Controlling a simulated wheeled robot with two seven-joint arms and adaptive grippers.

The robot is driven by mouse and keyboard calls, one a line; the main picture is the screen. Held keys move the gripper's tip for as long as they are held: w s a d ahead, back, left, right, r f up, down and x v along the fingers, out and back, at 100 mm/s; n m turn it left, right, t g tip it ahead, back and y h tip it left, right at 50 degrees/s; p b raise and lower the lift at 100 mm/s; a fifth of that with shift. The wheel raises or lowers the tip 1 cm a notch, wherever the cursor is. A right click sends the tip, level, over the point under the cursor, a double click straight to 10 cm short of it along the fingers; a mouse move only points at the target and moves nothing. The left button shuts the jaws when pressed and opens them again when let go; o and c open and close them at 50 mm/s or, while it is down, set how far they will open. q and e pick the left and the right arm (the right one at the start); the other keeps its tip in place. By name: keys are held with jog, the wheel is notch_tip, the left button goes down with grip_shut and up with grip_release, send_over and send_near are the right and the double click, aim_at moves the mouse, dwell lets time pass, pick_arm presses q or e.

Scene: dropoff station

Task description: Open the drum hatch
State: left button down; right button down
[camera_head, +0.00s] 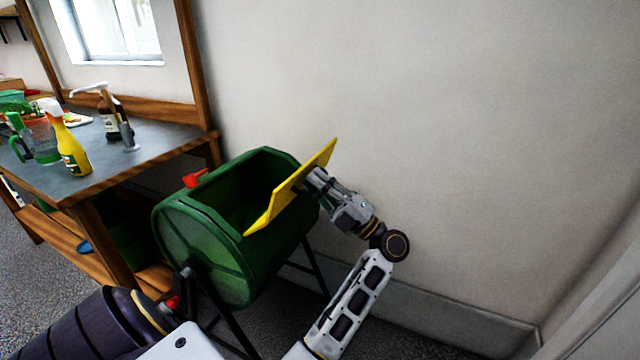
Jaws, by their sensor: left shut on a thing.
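The green drum (215,250) rests on a dark stand, and its top opening shows a dark inside. The yellow hatch (290,188) stands tilted up along the right edge of the opening, so the opening is uncovered. My left gripper (308,184) is on the right-hand, outer side of the hatch and is shut on it. The exact part between the fingers is hidden. My right gripper is not in view.
A red latch-like piece (195,178) sits on the drum's left rim. A bare wall (430,130) stands behind and right of the drum.

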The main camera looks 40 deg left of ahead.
pick_arm(q)
jog(key=c, duration=1.5)
grip_release()
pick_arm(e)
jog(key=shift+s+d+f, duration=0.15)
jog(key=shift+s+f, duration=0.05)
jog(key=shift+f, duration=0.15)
pick_arm(q)
jog(key=shift+f, duration=0.1)
jog(key=shift+d+f, duration=0.1)
jog(key=shift+d, duration=0.05)
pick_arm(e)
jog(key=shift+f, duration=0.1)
